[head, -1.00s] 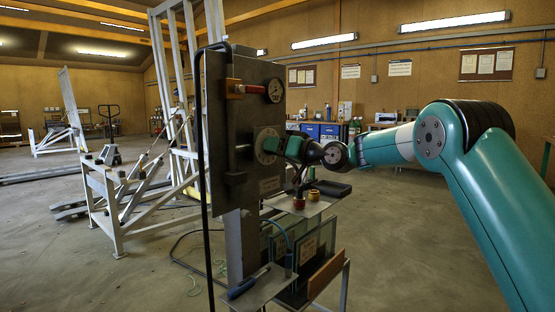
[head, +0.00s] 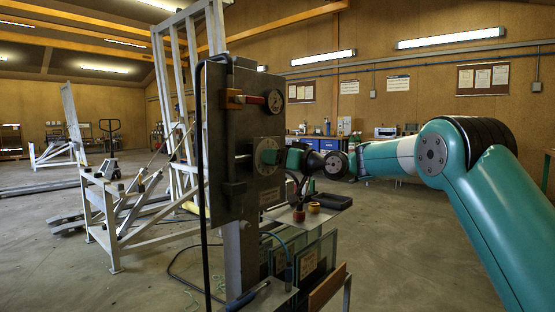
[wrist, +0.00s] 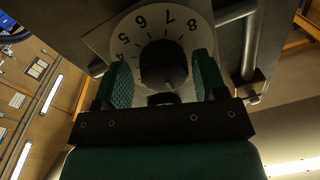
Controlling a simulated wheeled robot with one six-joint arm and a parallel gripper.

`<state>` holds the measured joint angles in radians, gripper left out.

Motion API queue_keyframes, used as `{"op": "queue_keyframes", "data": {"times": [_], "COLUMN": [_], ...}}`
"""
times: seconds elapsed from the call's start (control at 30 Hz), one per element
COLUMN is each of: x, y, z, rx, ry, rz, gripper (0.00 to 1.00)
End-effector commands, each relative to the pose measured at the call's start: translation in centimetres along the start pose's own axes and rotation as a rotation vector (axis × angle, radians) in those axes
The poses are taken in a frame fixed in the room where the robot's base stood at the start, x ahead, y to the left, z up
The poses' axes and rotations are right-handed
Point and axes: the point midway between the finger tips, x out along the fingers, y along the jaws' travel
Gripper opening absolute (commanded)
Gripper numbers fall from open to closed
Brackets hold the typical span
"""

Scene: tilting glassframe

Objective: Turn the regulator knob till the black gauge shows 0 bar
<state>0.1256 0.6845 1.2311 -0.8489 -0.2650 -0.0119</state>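A pale round dial plate (head: 267,142) is on the grey panel in the head view. In the wrist view, the dial plate (wrist: 112,42) shows numbers around a black regulator knob (wrist: 163,62). My gripper (head: 272,157) is at the dial, and its fingers hide the knob in the head view. In the wrist view, the green finger pads stand on either side of the knob, with visible gaps, so the gripper looks open around it. A small round gauge (head: 275,101) is above the dial, too small to read.
A red-tipped lever (head: 246,99) sits left of the gauge. A handle bar (wrist: 250,45) stands right of the dial in the wrist view. White metal frames (head: 113,220) stand left.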

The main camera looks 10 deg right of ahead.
Motion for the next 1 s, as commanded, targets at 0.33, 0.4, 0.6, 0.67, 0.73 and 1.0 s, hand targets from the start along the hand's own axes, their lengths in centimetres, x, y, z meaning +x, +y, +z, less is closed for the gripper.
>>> {"op": "queue_keyframes", "data": {"times": [0.33, 0.4, 0.6, 0.67, 0.73, 1.0], "x": [-0.2, -0.7, -4.6, -6.2, -8.0, -14.4], "y": [-0.1, -0.1, 0.1, 0.0, 0.1, 0.1], "z": [-0.1, -0.1, 0.0, 0.0, 0.0, 0.0], "rx": [0.001, 0.001, 0.002, 0.002, 0.002, 0.002], "ry": [0.001, 0.001, 0.002, 0.002, 0.002, 0.001], "rz": [-0.003, -0.001, 0.002, 0.002, 0.002, 0.003], "gripper": [0.72, 0.72, 0.72, 0.72, 0.72, 0.72]}}
